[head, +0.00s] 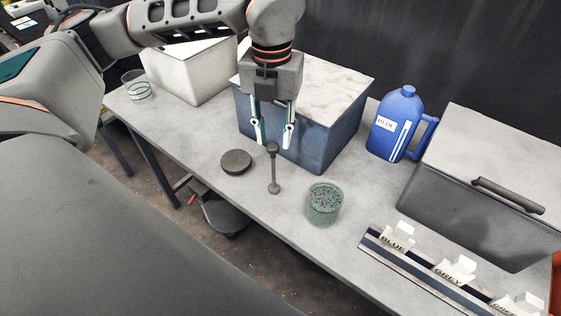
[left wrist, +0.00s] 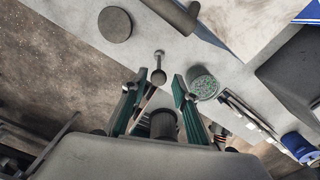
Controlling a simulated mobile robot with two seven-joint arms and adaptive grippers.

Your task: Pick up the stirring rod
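The stirring rod (head: 274,174) is a thin grey rod with a dark knob on top and a small round foot, standing upright on the table. It also shows in the left wrist view (left wrist: 158,64), seen from above. My left gripper (head: 272,138) is open and empty, pointing down, with its fingertips just above the rod's knob. In the left wrist view the knob lies near the gap between the open fingertips (left wrist: 155,87), with no visible contact. My right gripper is not in view.
A dark disc (head: 236,162) lies left of the rod; a glass of green granules (head: 324,203) stands right. A blue box (head: 318,150) is close behind my gripper. A blue jug (head: 384,135), grey bin (head: 470,205) and label rack (head: 410,264) are farther right.

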